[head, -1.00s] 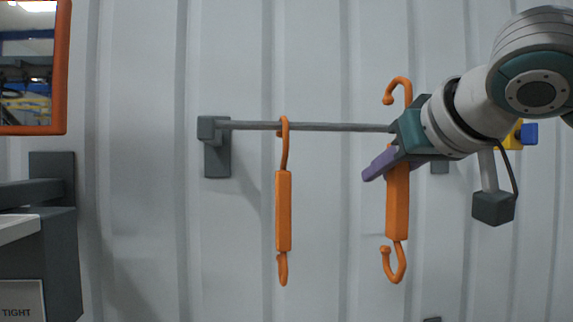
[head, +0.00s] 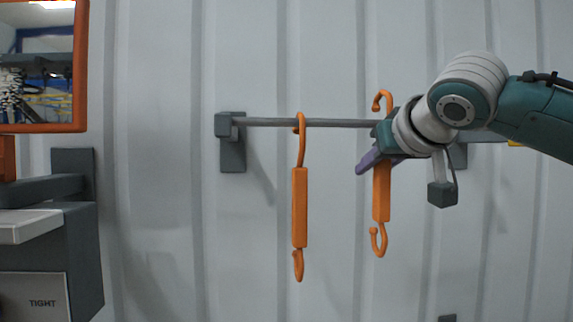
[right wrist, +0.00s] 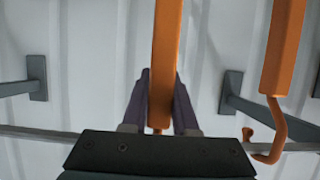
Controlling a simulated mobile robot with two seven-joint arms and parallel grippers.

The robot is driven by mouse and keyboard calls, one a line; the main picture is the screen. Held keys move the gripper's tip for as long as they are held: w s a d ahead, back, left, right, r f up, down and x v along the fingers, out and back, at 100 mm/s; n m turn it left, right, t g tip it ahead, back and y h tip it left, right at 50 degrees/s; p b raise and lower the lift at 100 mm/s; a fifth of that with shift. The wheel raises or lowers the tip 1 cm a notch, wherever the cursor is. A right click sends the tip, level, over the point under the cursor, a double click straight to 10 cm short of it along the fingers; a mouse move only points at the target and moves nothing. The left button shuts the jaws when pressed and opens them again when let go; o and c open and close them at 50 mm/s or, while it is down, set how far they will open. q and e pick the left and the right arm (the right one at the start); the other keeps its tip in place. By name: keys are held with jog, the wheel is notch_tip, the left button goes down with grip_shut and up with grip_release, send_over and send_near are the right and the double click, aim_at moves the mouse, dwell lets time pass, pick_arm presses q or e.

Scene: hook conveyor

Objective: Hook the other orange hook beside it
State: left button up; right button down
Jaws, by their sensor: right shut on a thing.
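One orange hook (head: 300,205) hangs upright from the grey rail (head: 260,121) by its top curl. My right gripper (head: 375,160) is shut on the other orange hook (head: 381,195), gripping its upper body, and holds it upright to the right of the hanging one. The held hook's top curl stands above the rail's height and opens to the left; whether it touches the rail is unclear. In the right wrist view, the held hook (right wrist: 165,60) is between the purple fingers, and the hanging hook (right wrist: 285,50) is to its right, apart from it. My left gripper is out of view.
The rail's left bracket (head: 232,150) is fixed to the ribbed wall; its right end is partly behind my right arm. At left are an orange-framed panel (head: 80,65) and a grey unit (head: 80,250) marked TIGHT. Bare rail lies between the two hooks.

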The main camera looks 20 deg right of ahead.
jog(key=shift+w+d+f+b, duration=0.1)
jog(key=shift+w+f+b, duration=0.25)
jog(key=shift+f+b, duration=0.35)
jog(key=shift+w+f+b, duration=0.3)
jog(key=shift+f+b, duration=0.05)
jog(key=shift+f, duration=0.55)
jog(key=c, duration=0.6)
grip_release()
